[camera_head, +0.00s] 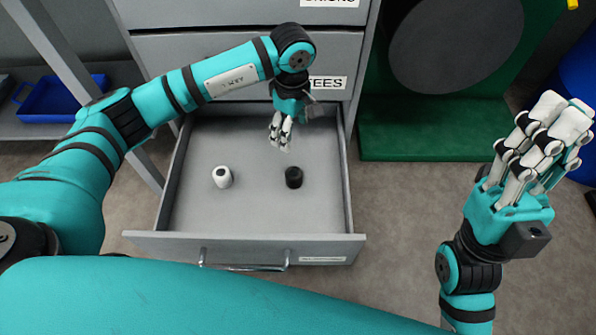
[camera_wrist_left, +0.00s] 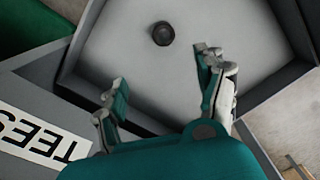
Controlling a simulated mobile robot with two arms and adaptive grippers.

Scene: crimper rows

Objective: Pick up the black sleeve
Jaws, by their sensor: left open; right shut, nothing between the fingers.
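The black sleeve (camera_head: 294,177) stands upright on the floor of an open grey drawer (camera_head: 255,243), right of the drawer's middle. It also shows in the left wrist view (camera_wrist_left: 163,33), beyond the fingertips. My left gripper (camera_head: 281,143) hangs over the back of the drawer, pointing down, behind the black sleeve and apart from it. In the left wrist view its fingers (camera_wrist_left: 162,75) are spread with nothing between them. My right gripper (camera_head: 560,115) is at the far right, outside the drawer, fingers upward, shut and empty.
A white sleeve (camera_head: 222,177) stands in the drawer to the left of the black one. The cabinet front with the label ending in "EES" (camera_head: 328,83) rises behind my left gripper. A green stand (camera_head: 432,130) is at the right, and a blue tray (camera_head: 60,105) is at the left.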

